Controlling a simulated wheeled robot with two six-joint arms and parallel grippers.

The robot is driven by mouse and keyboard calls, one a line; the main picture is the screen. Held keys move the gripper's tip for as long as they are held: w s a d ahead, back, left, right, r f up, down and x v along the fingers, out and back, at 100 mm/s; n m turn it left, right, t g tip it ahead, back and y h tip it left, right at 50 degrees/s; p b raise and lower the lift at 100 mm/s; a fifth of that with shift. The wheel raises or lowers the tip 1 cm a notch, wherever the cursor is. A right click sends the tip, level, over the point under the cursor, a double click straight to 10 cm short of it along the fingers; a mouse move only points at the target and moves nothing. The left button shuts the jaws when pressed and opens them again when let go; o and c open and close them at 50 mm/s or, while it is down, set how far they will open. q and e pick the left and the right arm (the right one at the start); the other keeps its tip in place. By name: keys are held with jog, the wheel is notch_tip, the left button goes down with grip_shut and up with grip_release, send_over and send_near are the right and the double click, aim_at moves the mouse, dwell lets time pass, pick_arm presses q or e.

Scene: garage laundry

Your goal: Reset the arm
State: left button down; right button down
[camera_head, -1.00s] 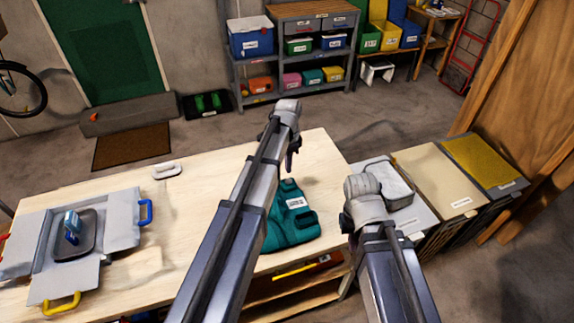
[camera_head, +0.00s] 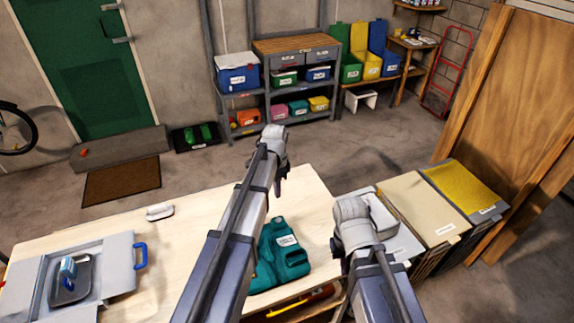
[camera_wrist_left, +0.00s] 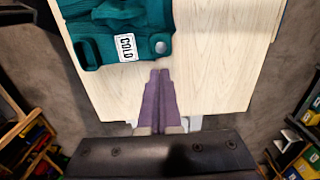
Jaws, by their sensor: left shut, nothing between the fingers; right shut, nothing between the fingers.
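My left arm reaches over the wooden table (camera_head: 185,235) in the head view. Its gripper (camera_head: 278,186) points down past the arm's far end, above the table. In the left wrist view the purple fingers of this gripper (camera_wrist_left: 160,73) are together with nothing between them.
A grey open case with coloured handles (camera_head: 118,255) lies at the table's left, and a small white object (camera_head: 160,211) near its back edge.

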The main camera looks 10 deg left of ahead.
pick_arm(q)
jog(key=s+d+f+n+b, duration=0.2)
jog(key=s+d, duration=0.2)
jog(key=s, duration=0.4)
jog(key=s+d+f+n+b, duration=0.2)
jog(key=s+d+n, duration=0.1)
jog(key=s, duration=0.4)
jog(key=s+d+f+n+y+b, duration=0.1)
jog(key=s+d+f+n+b, duration=0.1)
jog(key=s+d, duration=0.3)
jog(key=s+f+b, duration=0.1)
jog(key=s, duration=0.2)
jog(key=shift+s, duration=0.35)
